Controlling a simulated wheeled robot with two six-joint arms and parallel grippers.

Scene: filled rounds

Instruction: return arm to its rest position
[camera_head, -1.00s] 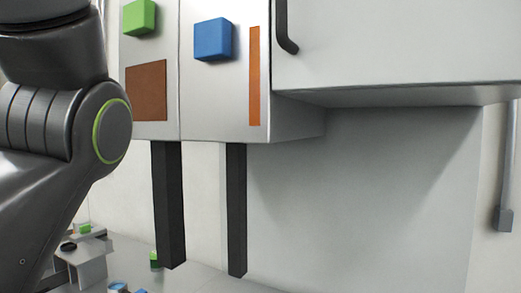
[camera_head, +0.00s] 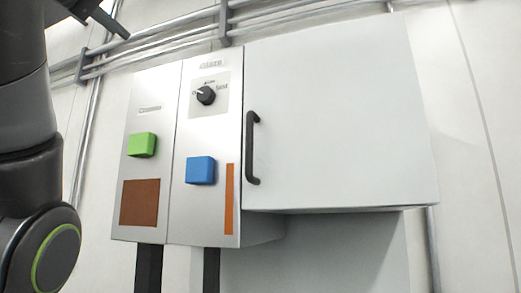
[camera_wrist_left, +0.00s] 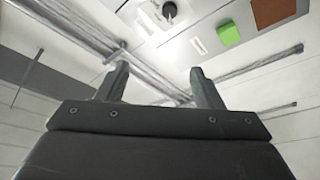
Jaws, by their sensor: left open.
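My left arm (camera_head: 30,110) runs up the left edge of the head view, with its green-ringed joint at the lower left. My left gripper (camera_wrist_left: 156,72) shows in the left wrist view with its two fingers spread apart and nothing between them. It is clear of the cabinet, with pipes and the wall behind it. A dark piece at the top left of the head view may be part of this gripper; most of it is cut off. My right arm is not in view.
A wall cabinet has a green button (camera_head: 142,145), a blue button (camera_head: 200,170), a black knob (camera_head: 206,95), and brown (camera_head: 139,203) and orange (camera_head: 229,198) patches. Pipes (camera_head: 160,45) run along the wall above.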

